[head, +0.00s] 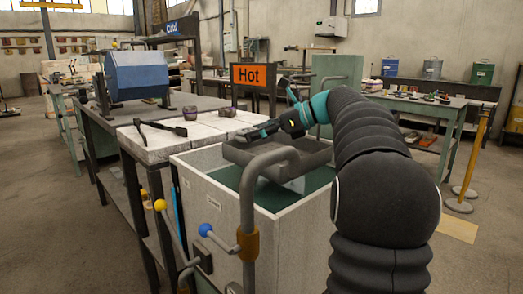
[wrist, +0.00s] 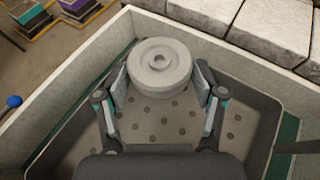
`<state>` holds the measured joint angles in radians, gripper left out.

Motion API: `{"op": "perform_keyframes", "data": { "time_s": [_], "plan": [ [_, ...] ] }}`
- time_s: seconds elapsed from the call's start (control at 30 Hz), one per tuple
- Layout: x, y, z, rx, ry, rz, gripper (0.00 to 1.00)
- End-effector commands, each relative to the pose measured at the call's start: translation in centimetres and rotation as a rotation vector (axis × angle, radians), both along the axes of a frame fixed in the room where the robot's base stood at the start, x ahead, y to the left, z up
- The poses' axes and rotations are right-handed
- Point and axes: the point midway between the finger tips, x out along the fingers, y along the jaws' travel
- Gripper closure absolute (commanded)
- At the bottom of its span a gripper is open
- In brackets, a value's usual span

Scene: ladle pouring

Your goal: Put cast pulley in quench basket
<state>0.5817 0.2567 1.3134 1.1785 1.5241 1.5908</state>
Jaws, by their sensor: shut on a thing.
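The cast pulley (wrist: 159,68) is a pale grey round wheel with a small centre hole, seen in the wrist view between the two fingers. My gripper (wrist: 161,85) is shut on it, one finger on each side. The quench basket (wrist: 247,128) is a dark grey tray with a perforated floor, below the gripper and pulley. I cannot tell whether the pulley touches the floor. In the head view my gripper (head: 258,133) is over the left part of the basket (head: 306,160); the pulley is not clear there.
The basket sits within the pale quench tank (head: 212,210), with green liquid (head: 308,186) around it. A bent grey pipe (head: 249,200) stands in front. White blocks (head: 150,147) with black tongs (head: 163,128) lie left. An orange Hot sign (head: 249,75) stands behind.

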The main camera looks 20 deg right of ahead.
Motion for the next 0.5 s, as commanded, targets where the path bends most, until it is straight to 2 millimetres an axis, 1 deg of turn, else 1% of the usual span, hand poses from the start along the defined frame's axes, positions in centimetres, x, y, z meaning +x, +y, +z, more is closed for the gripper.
{"op": "perform_keyframes", "data": {
  "time_s": [0.03,0.1,0.23,0.5],
  "plan": [
    [0.1,-0.5,-0.3,0.001,0.000,-0.001,0.73],
    [0.2,-0.9,-0.5,0.000,-0.001,-0.002,0.73],
    [0.2,-1.2,-1.1,0.001,0.000,-0.004,0.73],
    [0.1,-1.1,-4.5,0.000,0.001,-0.004,0.73]
  ]
}}
